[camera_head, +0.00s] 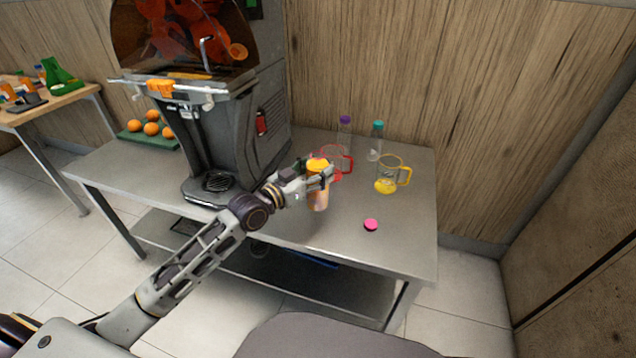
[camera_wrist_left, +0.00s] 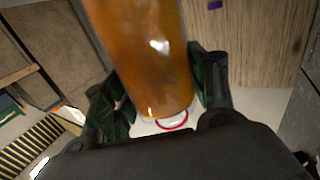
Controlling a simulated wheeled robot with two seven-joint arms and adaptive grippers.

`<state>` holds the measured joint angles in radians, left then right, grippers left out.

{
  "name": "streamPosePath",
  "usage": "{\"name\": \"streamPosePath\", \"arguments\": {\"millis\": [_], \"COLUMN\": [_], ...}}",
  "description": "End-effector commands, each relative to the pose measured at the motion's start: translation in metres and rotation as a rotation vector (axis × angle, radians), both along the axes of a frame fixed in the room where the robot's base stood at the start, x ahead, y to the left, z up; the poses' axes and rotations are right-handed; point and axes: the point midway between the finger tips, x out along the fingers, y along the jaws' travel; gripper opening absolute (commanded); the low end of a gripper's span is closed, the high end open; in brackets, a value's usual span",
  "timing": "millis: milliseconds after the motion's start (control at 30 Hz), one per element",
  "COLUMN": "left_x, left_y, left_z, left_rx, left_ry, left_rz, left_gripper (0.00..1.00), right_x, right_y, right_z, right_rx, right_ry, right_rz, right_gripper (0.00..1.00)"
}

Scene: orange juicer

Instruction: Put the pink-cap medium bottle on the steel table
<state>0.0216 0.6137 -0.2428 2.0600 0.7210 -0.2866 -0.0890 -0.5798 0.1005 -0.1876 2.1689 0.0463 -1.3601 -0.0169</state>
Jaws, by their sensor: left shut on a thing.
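My left gripper (camera_head: 320,180) is shut on a bottle (camera_head: 318,199) filled with orange, at the front middle of the steel table (camera_head: 270,225). The bottle looks about upright in the head view; whether its base touches the table I cannot tell. Its top looks orange, and no pink cap shows on it. In the left wrist view the orange bottle (camera_wrist_left: 150,60) stands between the dark fingers (camera_wrist_left: 160,95). A loose pink cap (camera_head: 370,225) lies on the table to the right of the bottle. My right gripper is not in view.
A red-handled jug (camera_head: 345,160) is just behind the gripper. A yellow-handled jug (camera_head: 388,178), a purple-cap bottle (camera_head: 344,135) and a teal-cap bottle (camera_head: 375,145) stand behind. The juicer (camera_head: 235,135) is at left. The table's front right is clear around the cap.

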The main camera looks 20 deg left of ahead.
Motion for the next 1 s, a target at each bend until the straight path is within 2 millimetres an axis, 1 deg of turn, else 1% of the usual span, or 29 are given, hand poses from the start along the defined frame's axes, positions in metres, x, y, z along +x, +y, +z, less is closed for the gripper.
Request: {"name": "streamPosePath", "arguments": {"millis": [100, 333, 433, 533, 700, 767, 900, 1000], "left_x": [0.000, 0.000, 0.000, 0.000, 0.000, 0.000, 0.000, 0.000], "left_y": [0.000, 0.000, 0.000, 0.000, 0.000, 0.000, 0.000, 0.000], "left_z": [0.001, 0.001, -0.003, -0.012, -0.030, -0.034, -0.036, -0.036], "left_rx": [-0.001, -0.002, 0.000, -0.001, -0.002, -0.001, -0.001, -0.001], "left_ry": [-0.005, -0.005, -0.004, -0.004, -0.004, -0.004, -0.005, -0.005], "left_rz": [0.000, 0.000, 0.000, 0.001, 0.000, 0.000, 0.000, 0.000], "left_gripper": [0.14, 0.14, 0.14, 0.14, 0.14, 0.14, 0.14, 0.14], "right_x": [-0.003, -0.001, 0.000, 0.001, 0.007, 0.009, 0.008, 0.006], "right_y": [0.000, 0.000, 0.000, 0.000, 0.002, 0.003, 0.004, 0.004], "right_z": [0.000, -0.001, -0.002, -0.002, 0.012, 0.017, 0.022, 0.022], "right_rx": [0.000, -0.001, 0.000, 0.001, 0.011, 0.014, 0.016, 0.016], "right_ry": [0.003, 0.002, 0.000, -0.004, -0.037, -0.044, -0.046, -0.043], "right_rz": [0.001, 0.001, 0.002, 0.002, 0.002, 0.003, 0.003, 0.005], "right_gripper": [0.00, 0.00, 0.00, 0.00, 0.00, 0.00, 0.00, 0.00]}}
